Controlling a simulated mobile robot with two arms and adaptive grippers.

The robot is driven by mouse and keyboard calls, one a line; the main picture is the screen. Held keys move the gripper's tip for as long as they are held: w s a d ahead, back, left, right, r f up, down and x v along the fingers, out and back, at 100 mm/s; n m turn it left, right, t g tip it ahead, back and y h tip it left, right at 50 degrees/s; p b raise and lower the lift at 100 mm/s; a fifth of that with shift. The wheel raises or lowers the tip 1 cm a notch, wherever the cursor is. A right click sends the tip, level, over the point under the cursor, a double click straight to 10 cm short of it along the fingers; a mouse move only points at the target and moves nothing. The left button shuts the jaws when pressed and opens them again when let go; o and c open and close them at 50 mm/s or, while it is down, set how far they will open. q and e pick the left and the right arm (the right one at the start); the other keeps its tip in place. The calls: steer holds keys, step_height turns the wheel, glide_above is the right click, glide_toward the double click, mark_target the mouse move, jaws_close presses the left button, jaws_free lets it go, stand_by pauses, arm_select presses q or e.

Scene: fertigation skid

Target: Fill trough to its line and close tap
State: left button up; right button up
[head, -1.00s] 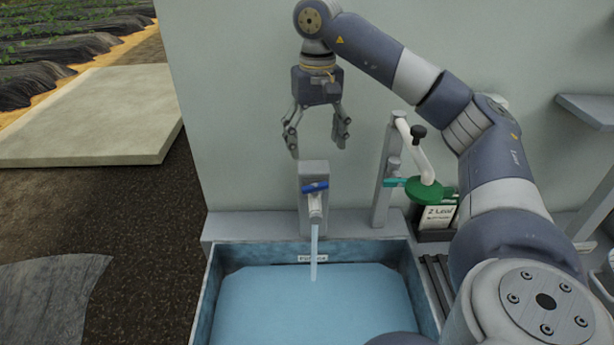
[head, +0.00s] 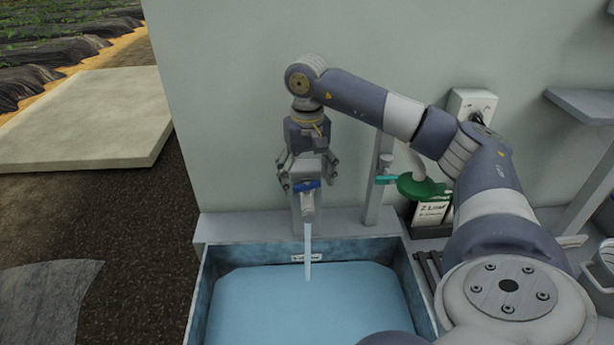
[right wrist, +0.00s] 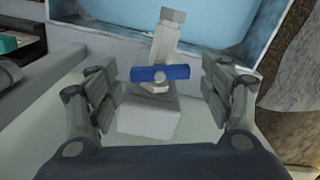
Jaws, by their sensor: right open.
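The trough (head: 212,270) is a blue-walled basin holding pale blue water. A small label (head: 309,257) is on its back wall; I cannot read a fill line. The tap (head: 308,200) stands on a grey post behind the trough, and a stream of water (head: 308,250) runs from it into the trough. Its blue handle (head: 306,185) lies crosswise, and it also shows in the right wrist view (right wrist: 160,73). My right gripper (head: 307,184) is open around the tap, one finger on each side of the handle, apart from it. My left gripper is not in view.
A post with a turquoise valve handle (head: 386,180) and a green funnel-like part (head: 421,188) stand right of the tap. A labelled container (head: 430,213) is below them. The wall (head: 230,110) is close behind. A shelf (head: 580,105) is at right.

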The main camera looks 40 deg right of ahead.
mark_target(307, 184)
steer(key=c, duration=1.1)
steer(key=shift+o, duration=0.3)
steer(key=shift+m+b, duration=0.3)
steer(key=shift+m, duration=1.8)
steer(key=o, duration=1)
steer(key=shift+o, duration=0.2)
step_height(307, 184, up, 12)
